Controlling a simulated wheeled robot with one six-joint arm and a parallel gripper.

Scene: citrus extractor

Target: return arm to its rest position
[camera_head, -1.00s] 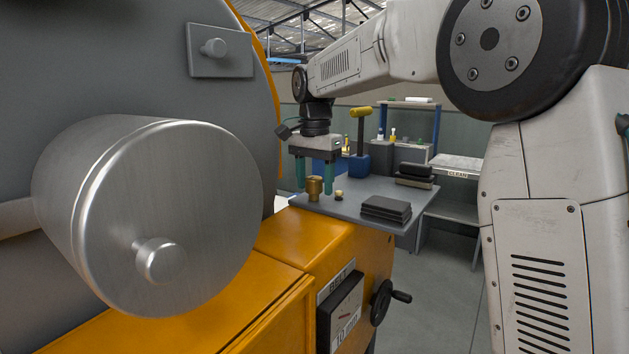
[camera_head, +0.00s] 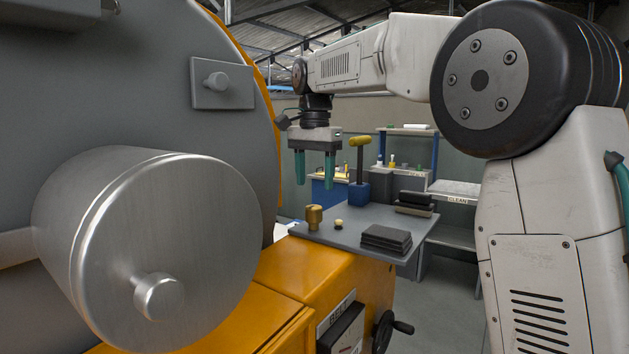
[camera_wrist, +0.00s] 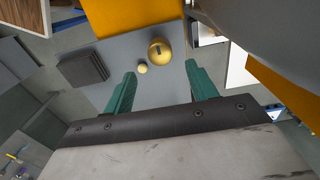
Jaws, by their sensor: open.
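My gripper (camera_head: 315,170) is open and empty, with its green fingers pointing down. It hangs above the grey side table (camera_head: 350,238), clear of everything on it. In the wrist view its two fingers (camera_wrist: 160,90) are spread apart with nothing between them. A brass cylindrical piece (camera_head: 314,217) stands upright on the table below the gripper. A small pale ball (camera_head: 338,224) lies beside it. In the wrist view the brass piece (camera_wrist: 160,50) and the ball (camera_wrist: 142,69) lie beyond the fingertips, on the table.
The large grey machine with a steel drum (camera_head: 160,240) and orange base (camera_head: 320,272) fills the left. Dark stacked plates (camera_head: 386,239) lie on the table's right part. A yellow-headed mallet (camera_head: 360,142) stands in a blue block behind. Shelves (camera_head: 408,132) stand farther back.

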